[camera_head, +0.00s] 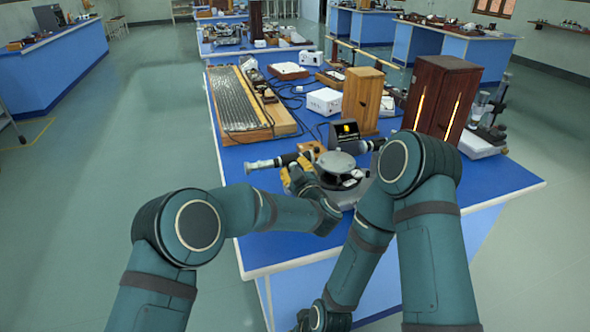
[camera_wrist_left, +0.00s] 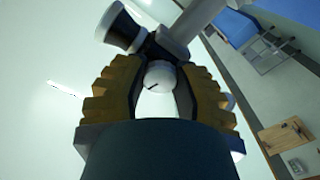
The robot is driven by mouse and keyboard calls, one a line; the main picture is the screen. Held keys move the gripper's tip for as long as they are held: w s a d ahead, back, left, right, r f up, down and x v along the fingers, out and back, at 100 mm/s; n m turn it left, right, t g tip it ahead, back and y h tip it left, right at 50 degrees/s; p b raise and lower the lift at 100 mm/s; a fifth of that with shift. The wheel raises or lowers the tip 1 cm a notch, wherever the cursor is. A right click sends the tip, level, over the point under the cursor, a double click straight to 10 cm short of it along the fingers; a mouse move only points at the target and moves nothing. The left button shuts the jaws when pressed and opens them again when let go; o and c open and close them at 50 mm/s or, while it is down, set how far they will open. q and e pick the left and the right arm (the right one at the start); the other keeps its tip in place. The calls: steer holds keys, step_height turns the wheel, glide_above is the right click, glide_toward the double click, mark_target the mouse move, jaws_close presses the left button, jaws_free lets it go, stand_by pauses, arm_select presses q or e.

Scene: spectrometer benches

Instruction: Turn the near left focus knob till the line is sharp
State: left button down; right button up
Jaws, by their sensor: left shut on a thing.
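The spectrometer (camera_head: 342,170) stands near the front of the blue bench, with a dark round table in its middle. Its telescope tube (camera_head: 262,164) points left, and the tube with a flared black eyepiece (camera_wrist_left: 120,27) shows at the top of the left wrist view. My left gripper (camera_head: 291,176) is at the tube's near side. In the left wrist view its yellow ridged fingers (camera_wrist_left: 160,88) are shut on a white round focus knob (camera_wrist_left: 160,76) with a short dark mark. In the head view the fingers and wrist hide the knob.
A small dark display (camera_head: 345,133) with a yellow patch stands behind the spectrometer. A wooden block (camera_head: 362,100) and a dark wooden box (camera_head: 440,98) with glowing slits stand behind right. A ribbed board (camera_head: 243,103) lies at back left. My right forearm is close to the spectrometer's right side.

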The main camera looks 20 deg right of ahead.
arm_select(q)
steer(key=n, duration=0.4)
steer(key=shift+n, duration=7)
steer(key=shift+d+r, duration=0.1)
steer(key=c, duration=0.6)
jaws_free()
steer(key=shift+c, duration=0.2)
step_height(320, 180, up, 10)
